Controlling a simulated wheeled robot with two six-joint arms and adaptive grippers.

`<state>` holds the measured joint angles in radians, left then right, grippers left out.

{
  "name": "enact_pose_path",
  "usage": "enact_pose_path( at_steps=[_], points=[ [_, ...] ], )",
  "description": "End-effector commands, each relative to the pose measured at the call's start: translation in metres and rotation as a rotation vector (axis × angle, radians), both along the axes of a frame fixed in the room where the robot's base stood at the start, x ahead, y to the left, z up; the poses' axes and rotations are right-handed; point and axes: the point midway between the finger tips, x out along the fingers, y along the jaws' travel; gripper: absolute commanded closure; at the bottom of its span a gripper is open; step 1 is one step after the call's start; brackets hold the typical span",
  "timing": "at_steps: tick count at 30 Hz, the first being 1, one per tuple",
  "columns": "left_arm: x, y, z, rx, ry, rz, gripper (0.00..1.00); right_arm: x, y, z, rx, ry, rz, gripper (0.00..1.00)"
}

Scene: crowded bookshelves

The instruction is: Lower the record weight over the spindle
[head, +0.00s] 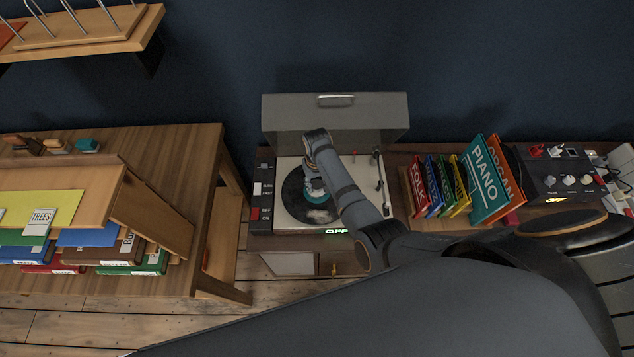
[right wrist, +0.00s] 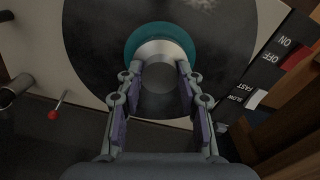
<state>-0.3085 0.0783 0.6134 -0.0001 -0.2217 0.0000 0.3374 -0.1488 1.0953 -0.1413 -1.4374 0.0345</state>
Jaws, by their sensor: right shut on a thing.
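The turntable (head: 290,219) stands on the low cabinet with its lid raised, and a black record (head: 294,198) lies on it. My right gripper (head: 315,186) points down over the record. In the right wrist view, my right gripper's fingers (right wrist: 159,76) are shut on the silver record weight (right wrist: 160,50). A teal ring shows around the weight, nearer one edge of the record (right wrist: 90,45) than the other. The spindle is hidden, and I cannot tell how far the weight is above the record. My left gripper is not in view.
The tonearm (head: 382,180) is at the right of the turntable, close to my right arm. Upright coloured record sleeves (head: 489,180) and a control box (head: 563,175) stand further right. A wooden desk with books (head: 110,245) is at the left.

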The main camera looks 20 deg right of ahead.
Motion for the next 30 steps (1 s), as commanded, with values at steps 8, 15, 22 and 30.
enact_pose_path(
  at_steps=[8,15,22,30],
  points=[
    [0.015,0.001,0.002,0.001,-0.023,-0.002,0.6,0.001,0.0,0.001,0.0,-0.001,0.0,1.0],
    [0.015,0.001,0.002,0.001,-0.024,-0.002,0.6,0.0,0.0,0.001,0.0,-0.001,0.0,0.42],
    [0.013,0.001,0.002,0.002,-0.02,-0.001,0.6,0.0,0.0,0.001,0.0,0.0,0.0,0.37],
    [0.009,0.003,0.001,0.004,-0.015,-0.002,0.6,0.001,0.0,0.024,0.0,-0.004,0.0,0.37]
  ],
)
